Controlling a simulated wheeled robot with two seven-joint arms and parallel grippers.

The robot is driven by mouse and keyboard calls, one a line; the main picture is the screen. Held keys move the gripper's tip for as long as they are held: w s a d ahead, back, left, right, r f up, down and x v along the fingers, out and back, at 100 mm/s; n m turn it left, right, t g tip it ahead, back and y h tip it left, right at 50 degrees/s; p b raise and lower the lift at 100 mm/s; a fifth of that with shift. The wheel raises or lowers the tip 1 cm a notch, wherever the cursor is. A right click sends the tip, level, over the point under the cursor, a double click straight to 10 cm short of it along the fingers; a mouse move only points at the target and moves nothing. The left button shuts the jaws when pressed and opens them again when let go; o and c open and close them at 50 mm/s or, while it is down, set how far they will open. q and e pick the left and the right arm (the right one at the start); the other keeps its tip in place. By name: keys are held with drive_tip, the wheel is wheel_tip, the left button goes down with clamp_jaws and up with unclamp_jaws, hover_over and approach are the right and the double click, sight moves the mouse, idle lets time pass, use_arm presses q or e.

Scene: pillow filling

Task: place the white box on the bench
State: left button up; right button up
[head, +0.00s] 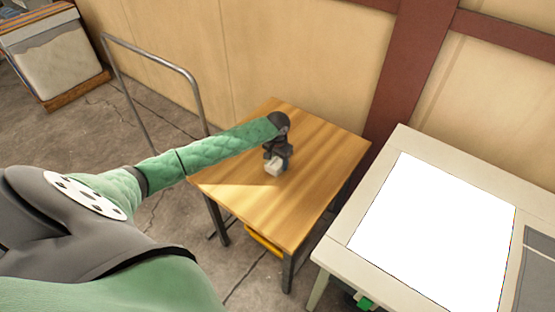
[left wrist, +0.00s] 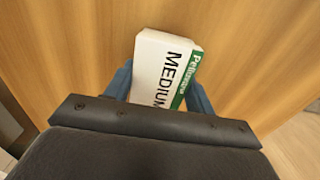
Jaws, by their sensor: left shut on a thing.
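The white box (head: 274,168) is at my left gripper over the wooden bench (head: 300,218) in the head view. In the left wrist view the white box (left wrist: 163,70) shows a green stripe and the word MEDIUM. My left gripper (head: 276,160) is shut on it, with one blue finger on each side in the left wrist view (left wrist: 160,88). The wood of the bench (left wrist: 60,45) fills the background there. I cannot tell whether the box touches the bench top. My right gripper is not in view.
A pale table with a bright white panel (head: 435,225) stands to the right of the bench. A metal rail (head: 150,52) stands behind on the left, by the wall. A crate-like stack (head: 60,62) is at the far left. The bench top around the box is clear.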

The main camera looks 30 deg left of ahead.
sight(278, 160)
use_arm(q)
drive_tip(key=shift+f, duration=0.1)
drive_tip(key=o, duration=1)
drive_tip(key=shift+f, duration=0.1)
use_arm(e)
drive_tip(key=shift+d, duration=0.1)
use_arm(q)
drive_tip(key=shift+r+b, duration=0.3)
drive_tip(key=shift+r, duration=0.4)
wheel_tip(278, 160, up, 3)
drive_tip(key=shift+w+f+b, duration=0.1)
drive_tip(key=shift+b, duration=0.45)
drive_tip(key=shift+r+b, duration=0.95)
drive_tip(key=shift+r, duration=3.1)
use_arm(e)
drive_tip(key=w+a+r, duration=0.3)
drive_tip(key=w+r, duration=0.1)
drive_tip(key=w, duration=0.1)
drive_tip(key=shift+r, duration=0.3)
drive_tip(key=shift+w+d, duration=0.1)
